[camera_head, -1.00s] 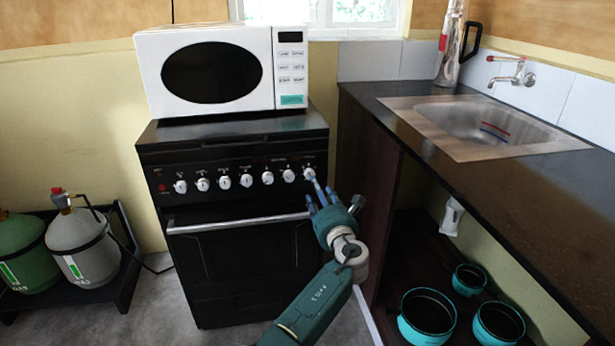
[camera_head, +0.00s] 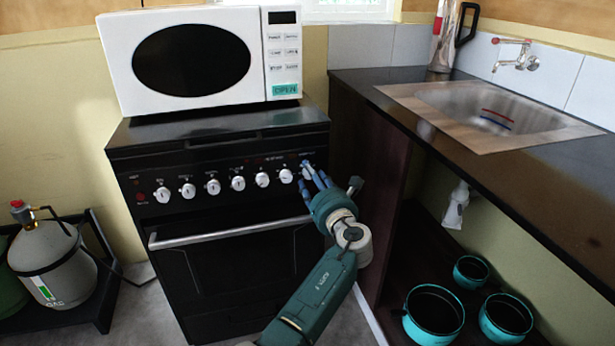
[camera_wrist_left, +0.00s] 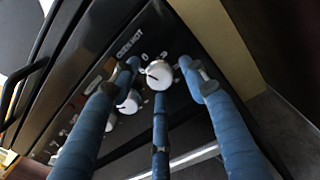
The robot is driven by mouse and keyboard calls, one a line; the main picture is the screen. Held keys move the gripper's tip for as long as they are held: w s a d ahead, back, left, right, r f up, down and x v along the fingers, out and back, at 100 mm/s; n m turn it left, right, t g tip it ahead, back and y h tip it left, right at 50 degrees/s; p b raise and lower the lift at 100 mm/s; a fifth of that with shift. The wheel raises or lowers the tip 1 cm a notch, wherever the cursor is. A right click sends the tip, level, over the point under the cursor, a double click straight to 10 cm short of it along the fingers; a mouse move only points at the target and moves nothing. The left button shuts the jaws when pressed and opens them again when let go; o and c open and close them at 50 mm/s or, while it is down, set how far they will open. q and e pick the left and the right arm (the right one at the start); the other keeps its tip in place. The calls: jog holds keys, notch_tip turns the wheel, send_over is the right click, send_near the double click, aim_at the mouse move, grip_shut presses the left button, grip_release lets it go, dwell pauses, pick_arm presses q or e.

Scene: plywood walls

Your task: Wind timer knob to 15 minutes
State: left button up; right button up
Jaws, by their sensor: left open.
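The black cooker (camera_head: 230,265) has a row of white knobs on its front panel. The rightmost knob (camera_head: 307,170) is partly hidden by my fingers; I cannot read its label in the head view. My left gripper (camera_head: 309,176) has blue fingers spread open in front of it. In the left wrist view this white knob (camera_wrist_left: 159,76) with a small red mark lies between the open fingertips (camera_wrist_left: 160,70). I cannot tell whether any finger touches it. A second knob (camera_wrist_left: 127,104) is partly behind a finger. My right gripper is not in view.
A white microwave (camera_head: 200,60) stands on the cooker. The oven handle (camera_head: 225,233) juts out below the knobs. A dark counter (camera_head: 480,165) with a sink (camera_head: 490,110) is on the right, teal pots (camera_head: 433,315) below it. A gas bottle (camera_head: 55,265) stands left.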

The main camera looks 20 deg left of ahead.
aim_at(308, 137)
pick_arm(q)
jog(key=shift+r, duration=0.1)
grip_shut()
jog(key=shift+r, duration=0.15)
dwell(1.4)
grip_release()
notch_tip(308, 137, up, 10)
jog(key=shift+f, duration=0.1)
dwell(0.4)
